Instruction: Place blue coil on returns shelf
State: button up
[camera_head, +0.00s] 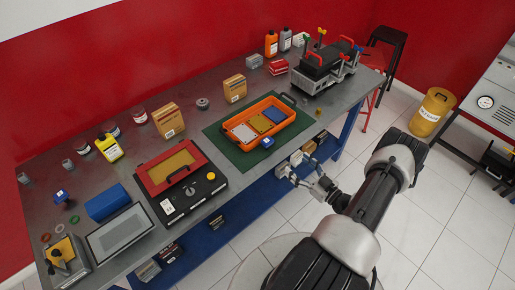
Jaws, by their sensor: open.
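Two small blue items could be the blue coil, and I cannot tell which. One blue item (267,142) lies at the front edge of the orange tray (236,143), on the green mat. Another small blue item (61,197) stands at the left of the bench. My gripper (289,166) is open at the bench's front side, below and right of the tray, and appears empty. The bench's blue lower shelf (240,208) shows behind and left of it. No label marks it as the returns shelf.
The grey bench (190,129) carries a red-lidded case (172,168), a blue box (107,202), a grey screen (122,234), cartons and bottles. An engine model (325,67) stands at the far right end. A yellow canister (432,112) stands on the tiled floor. Open floor lies around my arm.

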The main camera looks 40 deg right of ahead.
aim_at(271, 142)
jog(key=w, duration=0.4)
jog(key=w+b, duration=0.1)
jog(key=w, duration=0.3)
jog(key=w+a, duration=0.1)
jog(key=w, duration=0.3)
jog(key=shift+w+f, duration=0.1)
jog(key=w+b, duration=0.1)
jog(key=w, duration=0.4)
jog(key=shift+w+f+b, duration=0.1)
jog(key=shift+f+b, duration=0.1)
jog(key=shift+b, duration=0.15)
jog(key=shift+c, duration=0.6)
jog(key=c, duration=1.2)
jog(key=shift+c, duration=0.2)
jog(key=shift+r, duration=0.1)
